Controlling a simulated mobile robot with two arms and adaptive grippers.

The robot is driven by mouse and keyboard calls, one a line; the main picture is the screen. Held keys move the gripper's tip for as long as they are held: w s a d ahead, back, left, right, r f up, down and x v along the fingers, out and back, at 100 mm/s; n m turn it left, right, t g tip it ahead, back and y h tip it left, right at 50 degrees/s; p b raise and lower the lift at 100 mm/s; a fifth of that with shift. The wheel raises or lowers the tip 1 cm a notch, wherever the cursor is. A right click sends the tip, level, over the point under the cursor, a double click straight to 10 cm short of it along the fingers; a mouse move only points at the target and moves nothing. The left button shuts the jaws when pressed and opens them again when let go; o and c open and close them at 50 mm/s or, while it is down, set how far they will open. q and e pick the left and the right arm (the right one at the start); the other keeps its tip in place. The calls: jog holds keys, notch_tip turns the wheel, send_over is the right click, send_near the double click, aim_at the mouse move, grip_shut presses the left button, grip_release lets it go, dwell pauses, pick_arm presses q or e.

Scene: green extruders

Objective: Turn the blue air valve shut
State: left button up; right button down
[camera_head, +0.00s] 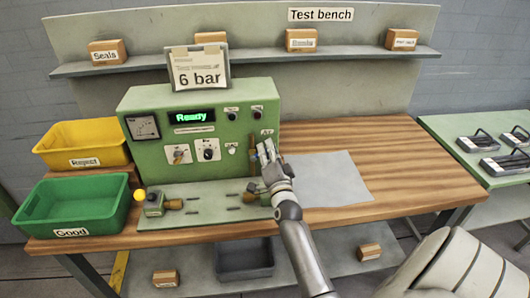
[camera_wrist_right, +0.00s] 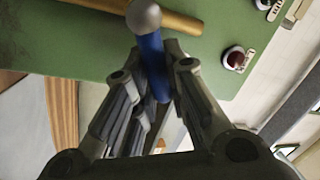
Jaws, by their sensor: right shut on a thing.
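The blue air valve handle (camera_wrist_right: 151,62) shows in the right wrist view, with a pale round end, between the fingers of my right gripper. My right gripper (camera_wrist_right: 150,95) is shut on this blue handle. In the head view my right gripper (camera_head: 266,155) is at the right side of the green test panel (camera_head: 200,115), and it hides most of the valve there. The handle's angle is hard to tell in the head view. My left gripper is not in view.
The panel display reads "Ready", with a "6 bar" card (camera_head: 199,78) above. A green Good bin (camera_head: 72,205) and yellow Reject bin (camera_head: 83,143) stand at the left. A grey mat (camera_head: 330,180) lies on the bench at right. A second green table (camera_head: 475,150) is further right.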

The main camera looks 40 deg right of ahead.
jog(key=m, duration=0.2)
jog(key=f+m+h+b, duration=0.1)
jog(key=m, duration=0.1)
jog(key=shift+s+d+f, duration=0.1)
jog(key=shift+d+f, duration=0.1)
jog(key=shift+f+m+g+h+b, duration=0.2)
jog(key=shift+m+b, duration=0.2)
jog(key=shift+m, duration=0.35)
jog(key=shift+f+m+g+h+b, duration=0.1)
jog(key=shift+f+m+h+b, duration=0.2)
jog(key=shift+m, duration=0.45)
jog(key=shift+r, duration=0.1)
jog(key=c, duration=1.4)
grip_release()
jog(key=shift+c, duration=0.2)
jog(key=shift+f, duration=0.2)
jog(key=v, duration=1.1)
jog(key=shift+s+a, duration=0.2)
jog(key=shift+s, duration=0.2)
jog(key=shift+r, duration=0.1)
